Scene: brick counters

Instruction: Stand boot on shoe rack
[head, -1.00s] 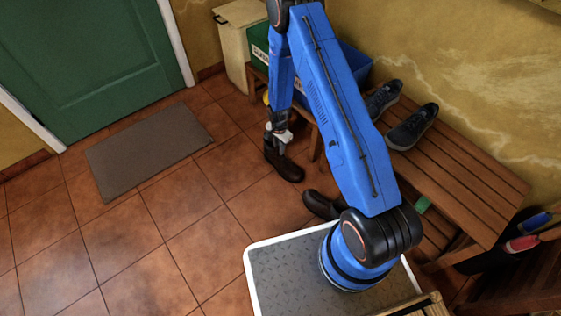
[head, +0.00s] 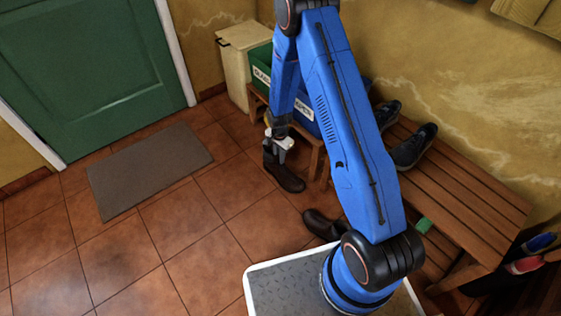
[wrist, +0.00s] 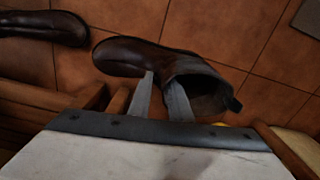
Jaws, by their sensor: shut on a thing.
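A dark brown boot (head: 284,172) stands upright on the tiled floor, or just above it; I cannot tell which. My gripper (head: 280,142) is shut on the top of its shaft. In the wrist view the boot (wrist: 128,56) points left, and the fingers of my gripper (wrist: 163,100) meet its near shaft wall. A second dark boot (head: 322,224) lies on the floor by my base, partly hidden by my arm; it also shows in the wrist view (wrist: 45,25). The wooden slatted rack (head: 455,180) stands along the wall at right.
Two dark sneakers (head: 413,147) sit on the rack's top. A green bin (head: 261,68) and a blue bin (head: 307,118) stand at its far end. A cream bin (head: 240,55) is beside them. A grey mat (head: 150,170) lies before the green door (head: 80,70). Floor to the left is clear.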

